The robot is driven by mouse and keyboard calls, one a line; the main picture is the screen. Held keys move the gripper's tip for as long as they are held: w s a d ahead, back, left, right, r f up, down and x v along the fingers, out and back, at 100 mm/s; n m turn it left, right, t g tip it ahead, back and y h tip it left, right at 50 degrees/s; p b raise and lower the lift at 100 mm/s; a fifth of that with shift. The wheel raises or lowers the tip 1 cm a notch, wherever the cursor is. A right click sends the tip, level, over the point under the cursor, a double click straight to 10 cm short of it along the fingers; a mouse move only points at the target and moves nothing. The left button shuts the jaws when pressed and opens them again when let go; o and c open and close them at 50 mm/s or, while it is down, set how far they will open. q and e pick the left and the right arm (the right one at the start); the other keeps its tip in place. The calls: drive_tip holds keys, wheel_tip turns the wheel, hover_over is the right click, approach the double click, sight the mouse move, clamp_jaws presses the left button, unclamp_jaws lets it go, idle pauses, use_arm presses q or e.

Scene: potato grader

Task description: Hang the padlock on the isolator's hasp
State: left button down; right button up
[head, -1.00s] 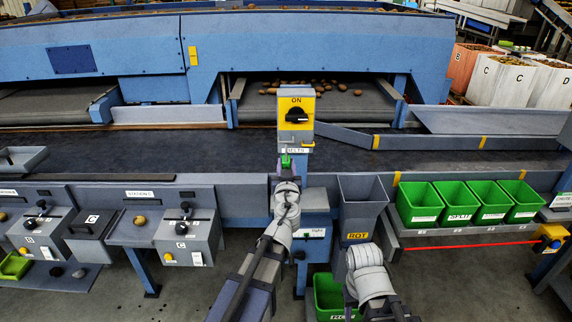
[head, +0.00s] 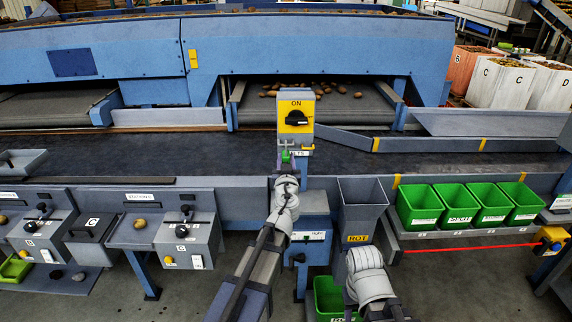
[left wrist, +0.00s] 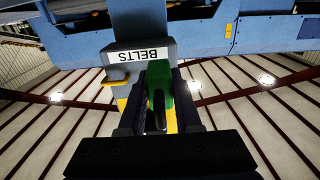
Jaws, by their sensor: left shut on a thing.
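The isolator (head: 296,118) is a grey box with a yellow face and a black knob at ON, standing on a blue post. Its BELTS label (left wrist: 138,57) shows in the left wrist view and is partly covered in the head view. My left gripper (head: 286,166) is just below the isolator, shut on the green padlock (left wrist: 160,78). The padlock also shows in the head view (head: 286,156), overlapping the label's left end. A dark bar, perhaps its shackle, shows between the fingers. I cannot make out the hasp or whether the padlock touches it.
A dark belt (head: 420,158) runs behind the post. The grey ROT chute (head: 361,200) stands right of my left arm, with several green bins (head: 418,207) farther right. Station C's box (head: 188,236) is at left.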

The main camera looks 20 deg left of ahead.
use_arm(q)
drive_tip(key=shift+x, duration=1.45)
drive_tip(key=shift+f+b, duration=0.7)
drive_tip(key=shift+b, duration=0.05)
drive_tip(key=c, duration=0.5)
unclamp_jaws()
